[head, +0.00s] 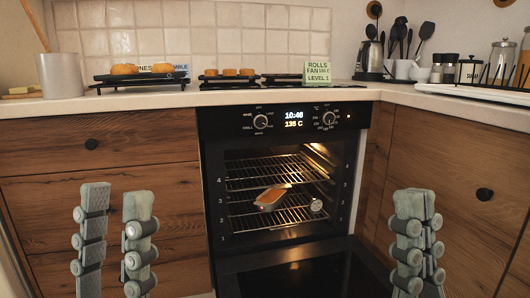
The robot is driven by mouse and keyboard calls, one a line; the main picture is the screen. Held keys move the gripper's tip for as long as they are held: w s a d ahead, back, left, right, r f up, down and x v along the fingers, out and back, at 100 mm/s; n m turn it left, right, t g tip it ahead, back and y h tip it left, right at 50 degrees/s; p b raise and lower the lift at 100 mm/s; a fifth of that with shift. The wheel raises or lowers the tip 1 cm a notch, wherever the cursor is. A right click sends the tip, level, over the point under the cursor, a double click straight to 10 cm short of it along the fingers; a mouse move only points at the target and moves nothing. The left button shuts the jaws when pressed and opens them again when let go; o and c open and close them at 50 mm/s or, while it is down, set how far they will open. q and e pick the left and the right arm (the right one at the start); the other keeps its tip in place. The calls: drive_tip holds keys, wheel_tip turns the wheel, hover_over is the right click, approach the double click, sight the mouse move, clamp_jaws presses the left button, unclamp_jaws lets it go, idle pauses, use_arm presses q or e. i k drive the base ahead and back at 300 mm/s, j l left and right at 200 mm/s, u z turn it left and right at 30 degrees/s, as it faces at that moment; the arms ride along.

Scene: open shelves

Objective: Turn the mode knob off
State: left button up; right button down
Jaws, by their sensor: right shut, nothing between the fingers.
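The mode knob (261,121) is the left of two round knobs on the black oven (212,180) panel, with small labels around it, one reading like GRILL. Its pointer is too small to read surely. The right knob (328,118) has numbers and a °C mark. The display (293,119) between them is lit, showing 10:46 and 135 C. My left gripper (116,198) is at the lower left, open and empty, in front of the drawers. My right gripper (414,196) is at the lower right, shut and empty. Both are apart from the knobs.
The oven door (305,278) hangs open at the bottom. Trays of rolls (125,70) stand on the counter above. Wooden drawers (455,165) flank the oven.

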sight(260, 121)
drive_tip(key=i+l, duration=0.2)
drive_tip(key=i+l+u, duration=0.1)
drive_tip(key=l, duration=0.35)
drive_tip(key=i+l, duration=0.25)
drive_tip(key=l, duration=0.1)
